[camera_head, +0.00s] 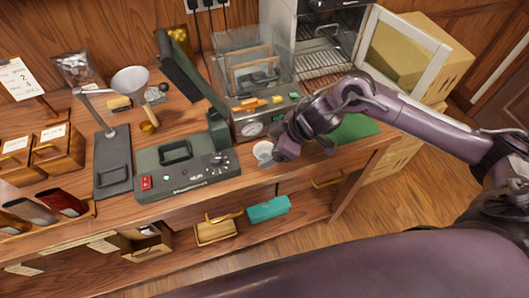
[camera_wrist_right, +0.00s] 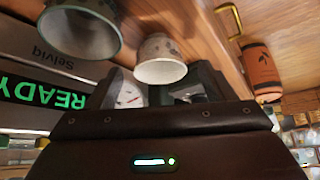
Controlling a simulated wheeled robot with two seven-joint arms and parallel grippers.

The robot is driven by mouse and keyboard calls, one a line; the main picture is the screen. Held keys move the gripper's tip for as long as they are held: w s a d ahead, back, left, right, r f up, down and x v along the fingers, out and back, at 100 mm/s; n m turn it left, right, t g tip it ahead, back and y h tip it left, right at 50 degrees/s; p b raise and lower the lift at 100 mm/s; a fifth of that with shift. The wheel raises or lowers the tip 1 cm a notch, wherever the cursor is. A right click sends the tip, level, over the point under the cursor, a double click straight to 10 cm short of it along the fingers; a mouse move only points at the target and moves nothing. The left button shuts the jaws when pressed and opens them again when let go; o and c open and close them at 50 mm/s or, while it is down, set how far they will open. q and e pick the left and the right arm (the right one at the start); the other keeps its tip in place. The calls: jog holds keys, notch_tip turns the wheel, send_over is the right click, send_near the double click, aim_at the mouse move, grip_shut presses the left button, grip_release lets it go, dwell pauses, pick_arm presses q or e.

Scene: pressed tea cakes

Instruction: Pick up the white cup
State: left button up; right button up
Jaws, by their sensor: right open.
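The white cup (camera_head: 263,149) stands on the wooden counter, just right of the grey-green press machine. My right gripper (camera_head: 284,153) is low beside it, on its right, and the arm partly covers that area. In the right wrist view the white cup (camera_wrist_right: 161,60), with faint markings, shows just beyond the gap between the fingertips of my open right gripper (camera_wrist_right: 161,88). I cannot tell whether the fingers touch it. My left gripper is not in view.
In the right wrist view a second, greyish cup (camera_wrist_right: 82,28) is close by at upper left, and an orange-brown cylinder (camera_wrist_right: 261,70) is at right. The press machine (camera_head: 160,185) and a toaster-like device (camera_head: 250,120) flank the white cup. A green mat (camera_head: 357,128) lies right.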

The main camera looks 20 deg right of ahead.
aim_at(258, 155)
jog(key=shift+x, duration=1.6)
jog(key=shift+r, duration=0.1)
jog(key=shift+c, duration=0.5)
jog(key=c, duration=0.9)
jog(key=shift+c, duration=0.2)
